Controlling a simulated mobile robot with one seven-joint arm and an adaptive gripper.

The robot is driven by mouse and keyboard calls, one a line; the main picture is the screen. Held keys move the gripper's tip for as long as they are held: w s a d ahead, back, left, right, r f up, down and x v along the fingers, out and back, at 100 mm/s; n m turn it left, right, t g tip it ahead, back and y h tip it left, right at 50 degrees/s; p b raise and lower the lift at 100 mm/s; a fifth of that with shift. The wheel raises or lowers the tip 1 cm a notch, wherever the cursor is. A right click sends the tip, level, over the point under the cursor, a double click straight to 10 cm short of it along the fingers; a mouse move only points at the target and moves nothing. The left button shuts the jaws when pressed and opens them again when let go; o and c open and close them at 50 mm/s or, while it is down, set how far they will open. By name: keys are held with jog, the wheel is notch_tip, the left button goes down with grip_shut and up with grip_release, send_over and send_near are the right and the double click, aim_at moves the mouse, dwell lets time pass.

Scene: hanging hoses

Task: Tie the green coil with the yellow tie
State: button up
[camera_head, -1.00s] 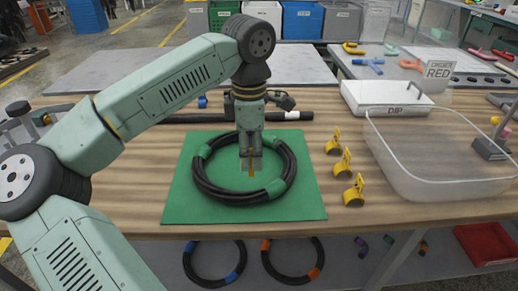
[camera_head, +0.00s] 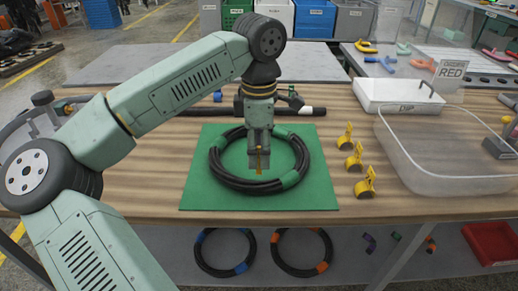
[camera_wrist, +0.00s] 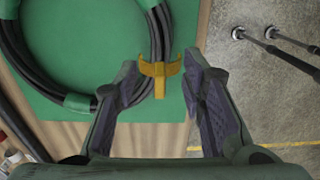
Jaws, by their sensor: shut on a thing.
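The coil (camera_head: 214,165) is a black hose ring with green bands, lying flat on a green mat (camera_head: 200,200) on the wooden bench. It also shows in the wrist view (camera_wrist: 158,25), at upper left. My gripper (camera_head: 258,165) points down above the coil, near its front side. It is shut on a yellow tie (camera_head: 260,162). In the wrist view the tie (camera_wrist: 160,70) sits between the two fingertips, overlapping the coil's edge in the picture. Whether the tie touches the hose, I cannot tell. The tie is not closed around the coil.
Several yellow ties, one nearest the front (camera_head: 365,184), stand in a row right of the mat. A clear bin (camera_head: 440,190) and a white tray (camera_head: 398,97) are further right. Coils with blue (camera_head: 240,268) and orange (camera_head: 322,266) bands lie on the lower shelf.

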aim_at(259, 182)
jog(key=shift+f+b, duration=1.45)
jog(key=shift+f, duration=0.45)
jog(key=shift+f+b, duration=0.25)
jog(key=shift+b, duration=0.05)
jog(key=shift+f+b, duration=0.7)
jog(key=shift+f, duration=0.25)
jog(key=shift+f+b, duration=0.55)
jog(key=shift+f, duration=0.1)
dwell(0.4)
jog(key=o, duration=1.2)
jog(key=shift+o, duration=0.2)
jog(key=shift+r, duration=0.1)
